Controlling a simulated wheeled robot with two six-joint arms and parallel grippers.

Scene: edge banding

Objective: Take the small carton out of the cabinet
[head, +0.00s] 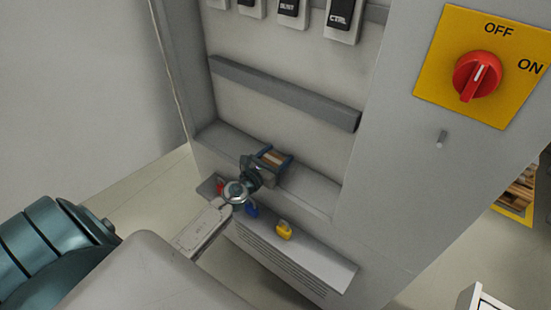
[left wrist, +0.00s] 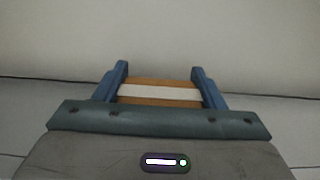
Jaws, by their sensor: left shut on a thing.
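The small carton (left wrist: 160,92) is brown with a pale band across it. In the left wrist view it sits between the two blue fingers of my left gripper (left wrist: 163,88), which is shut on it. In the head view the carton (head: 273,159) and my left gripper (head: 271,160) are at the bottom shelf of the open grey cabinet (head: 315,190). I cannot tell whether the carton touches the shelf. My right gripper is not in view.
A grey bar (head: 285,92) crosses the cabinet's back above the carton. Below the opening, a ledge holds a yellow padlock (head: 284,230), a blue one (head: 252,210) and a red one (head: 219,187). A red rotary switch (head: 477,77) is on the right panel.

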